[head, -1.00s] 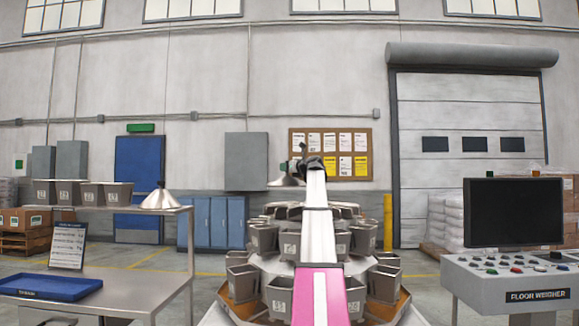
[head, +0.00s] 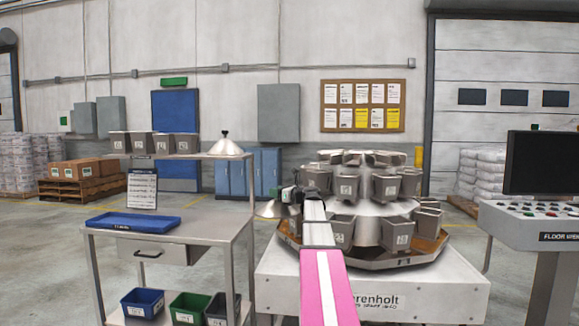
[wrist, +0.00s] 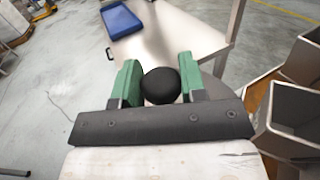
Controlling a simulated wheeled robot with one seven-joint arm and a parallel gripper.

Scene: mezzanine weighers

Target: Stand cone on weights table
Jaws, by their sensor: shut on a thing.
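My gripper (head: 283,196) is shut on the black knob (wrist: 160,85) of a shiny metal cone (head: 272,209). In the wrist view the knob sits between the green fingers, and the cone's grey body is mostly hidden beneath. The cone hangs about upright in the air, between the steel table and the weigher. The steel table (head: 205,222) is on the left, with a blue tray (head: 138,222) and a small sign (head: 142,190) on its top. A second metal cone (head: 226,147) with a black knob stands on its raised shelf, right of several grey buckets (head: 153,144).
The multi-head weigher (head: 373,275) with its grey buckets stands close right of the held cone. A control console (head: 530,215) is at far right. Small bins (head: 190,308) sit on the table's lower shelf. The front right of the tabletop is bare.

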